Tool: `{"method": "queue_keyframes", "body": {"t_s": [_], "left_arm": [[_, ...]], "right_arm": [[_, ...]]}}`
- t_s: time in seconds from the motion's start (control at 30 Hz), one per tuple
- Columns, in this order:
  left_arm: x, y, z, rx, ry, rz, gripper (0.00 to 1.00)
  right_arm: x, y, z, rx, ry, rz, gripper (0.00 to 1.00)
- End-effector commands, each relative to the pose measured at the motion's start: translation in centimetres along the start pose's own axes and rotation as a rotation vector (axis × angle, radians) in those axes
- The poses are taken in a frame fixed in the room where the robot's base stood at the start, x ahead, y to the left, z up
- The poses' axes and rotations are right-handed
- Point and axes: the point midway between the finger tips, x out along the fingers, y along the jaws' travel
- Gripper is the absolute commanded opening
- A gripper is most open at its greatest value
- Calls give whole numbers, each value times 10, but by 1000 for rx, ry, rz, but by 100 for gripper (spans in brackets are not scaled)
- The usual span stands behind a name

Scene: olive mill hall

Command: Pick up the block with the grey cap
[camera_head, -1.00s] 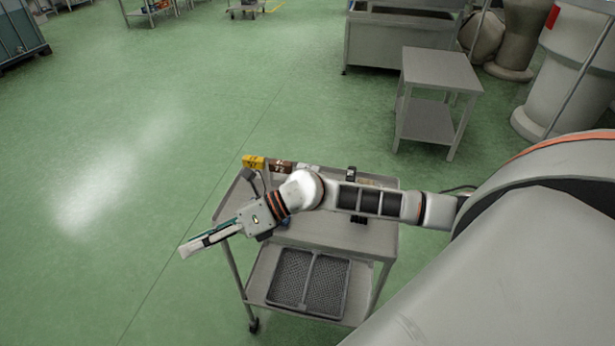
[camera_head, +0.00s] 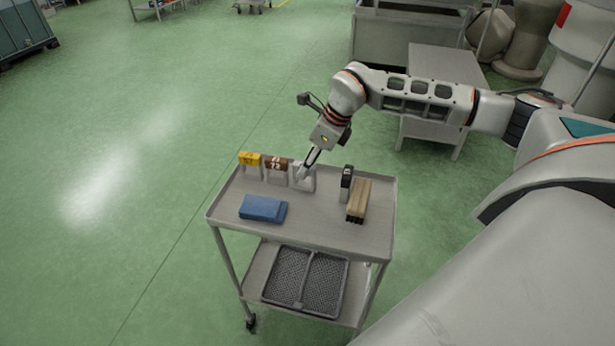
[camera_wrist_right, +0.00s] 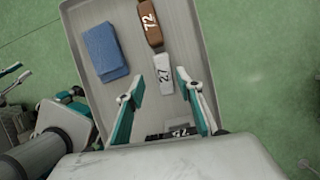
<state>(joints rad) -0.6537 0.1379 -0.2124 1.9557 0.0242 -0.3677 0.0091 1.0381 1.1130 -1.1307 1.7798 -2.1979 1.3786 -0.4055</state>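The block with the grey cap (camera_head: 308,177) stands on the cart top in the head view, partly covered by my gripper. In the right wrist view it is the pale block marked 27 (camera_wrist_right: 164,72). My right gripper (camera_head: 303,172) points down at it from above. In the right wrist view my right gripper (camera_wrist_right: 159,80) is open, with a finger on each side of the block and a gap to each. Whether the fingertips reach down past the cap is unclear. My left gripper seems to show small at the left edge of the right wrist view (camera_wrist_right: 10,78); its opening is unclear.
A brown-capped block (camera_head: 276,168) and a yellow-capped one (camera_head: 250,162) stand left of it. A black-capped block (camera_head: 346,180) and a wooden piece (camera_head: 358,202) are to the right. A blue cloth (camera_head: 263,209) lies in front. The cart's (camera_head: 312,228) front middle is clear.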

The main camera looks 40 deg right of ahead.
Motion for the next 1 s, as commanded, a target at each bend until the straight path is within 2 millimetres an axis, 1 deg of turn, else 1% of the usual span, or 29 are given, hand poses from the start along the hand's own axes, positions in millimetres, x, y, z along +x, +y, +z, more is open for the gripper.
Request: {"method": "queue_keyframes", "body": {"t_s": [0.1, 0.33, 0.5, 0.6, 0.7, 0.9, 0.97, 1.0], "left_arm": [[1, -3, -3, 4, 5, -3, 29], [1, -4, -9, 5, 16, -5, 29], [1, -4, -10, 5, 17, -4, 29], [1, -3, -9, 4, 16, -3, 29], [1, -3, -9, 4, 15, -3, 29], [1, -2, -6, 3, 11, -2, 29], [1, -2, -5, 3, 9, -2, 29], [1, -2, -5, 3, 8, -2, 29]], "right_arm": [[14, 0, -1, 1, 3, 2, 36], [37, -3, 0, 0, 2, 3, 36], [62, -7, 2, -1, 1, 3, 36], [71, -7, 1, -1, 1, 3, 36], [75, -8, 2, -2, 0, 1, 36], [75, -8, 2, -2, 0, 1, 36], [75, -8, 2, -1, 0, 1, 21], [75, -8, 2, -1, 0, 1, 10]]}}
